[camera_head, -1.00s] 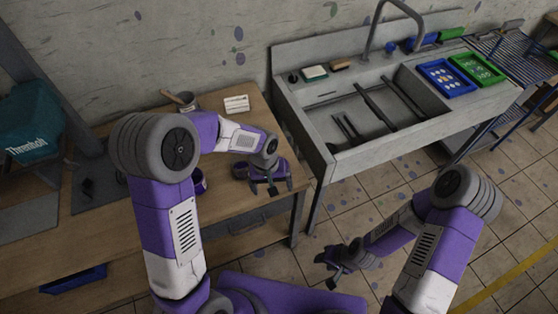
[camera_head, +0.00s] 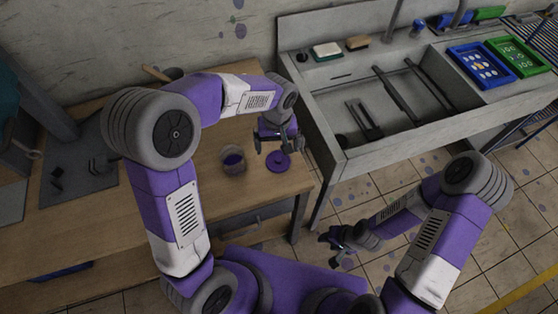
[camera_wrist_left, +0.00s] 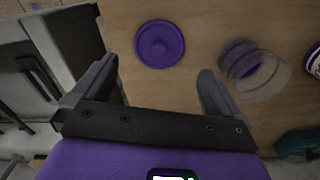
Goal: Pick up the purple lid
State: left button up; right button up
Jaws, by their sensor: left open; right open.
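A clear jar with purple contents (camera_head: 233,160) stands left of the lid, and also shows in the left wrist view (camera_wrist_left: 252,68). A metal sink (camera_head: 380,105) adjoins the table on the right, with blue (camera_head: 479,67) and green (camera_head: 516,57) trays on it.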

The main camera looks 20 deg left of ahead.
aim_at(278, 159)
pick_arm(q)
notch_tip(278, 159, down, 7)
jog(key=shift+s+d+r+b, duration=0.1)
jog(key=shift+d+r+b, duration=0.1)
jog(key=shift+b, duration=0.65)
jog(key=c, duration=0.8)
jog(key=shift+r, duration=0.1)
